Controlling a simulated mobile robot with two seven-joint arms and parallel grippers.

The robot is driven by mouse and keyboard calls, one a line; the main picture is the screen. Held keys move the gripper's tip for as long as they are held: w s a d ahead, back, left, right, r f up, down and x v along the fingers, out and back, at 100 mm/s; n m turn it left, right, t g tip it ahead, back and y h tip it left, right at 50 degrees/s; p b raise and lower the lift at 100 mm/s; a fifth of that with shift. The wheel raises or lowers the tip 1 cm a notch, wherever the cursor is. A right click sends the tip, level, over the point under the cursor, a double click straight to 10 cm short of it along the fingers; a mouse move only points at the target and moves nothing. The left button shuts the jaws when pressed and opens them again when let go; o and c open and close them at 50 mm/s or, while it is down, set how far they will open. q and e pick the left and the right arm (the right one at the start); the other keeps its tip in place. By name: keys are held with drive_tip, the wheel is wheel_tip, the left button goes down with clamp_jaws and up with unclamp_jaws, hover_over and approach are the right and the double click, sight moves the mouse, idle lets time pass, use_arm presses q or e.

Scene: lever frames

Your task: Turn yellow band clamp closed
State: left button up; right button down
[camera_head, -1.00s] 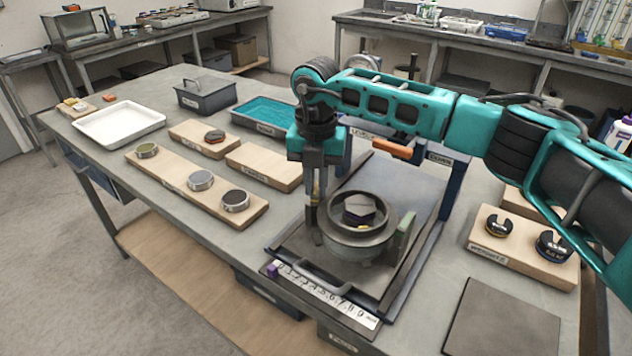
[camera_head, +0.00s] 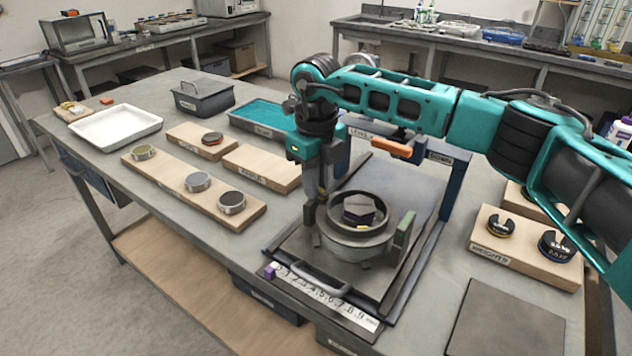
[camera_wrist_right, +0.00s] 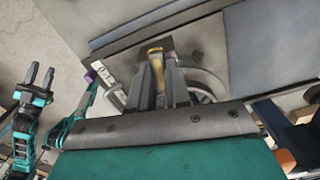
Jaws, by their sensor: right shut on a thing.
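My right gripper (camera_head: 312,218) reaches down at the left side of a round grey pot (camera_head: 358,238) on a dark plate. In the right wrist view my right gripper (camera_wrist_right: 165,72) is shut on the yellow band clamp (camera_wrist_right: 156,60), a small yellow part between the fingertips. In the head view the gripper hides the clamp, so its angle cannot be told. My left gripper (camera_wrist_right: 41,76) shows only at the left of the right wrist view, fingers apart and empty.
A numbered scale (camera_head: 335,303) with a purple marker (camera_head: 270,271) runs along the plate's front. A grey curved handle (camera_head: 320,288) stands above it. A green upright block (camera_head: 403,238) is right of the pot. Wooden boards (camera_head: 190,188) lie left.

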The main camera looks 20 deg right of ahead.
drive_tip(key=shift+n, duration=1.2)
drive_tip(key=c, duration=1.4)
unclamp_jaws()
drive_tip(key=shift+o, duration=0.2)
wheel_tip(320, 180, up, 13)
drive_tip(key=shift+f, duration=0.1)
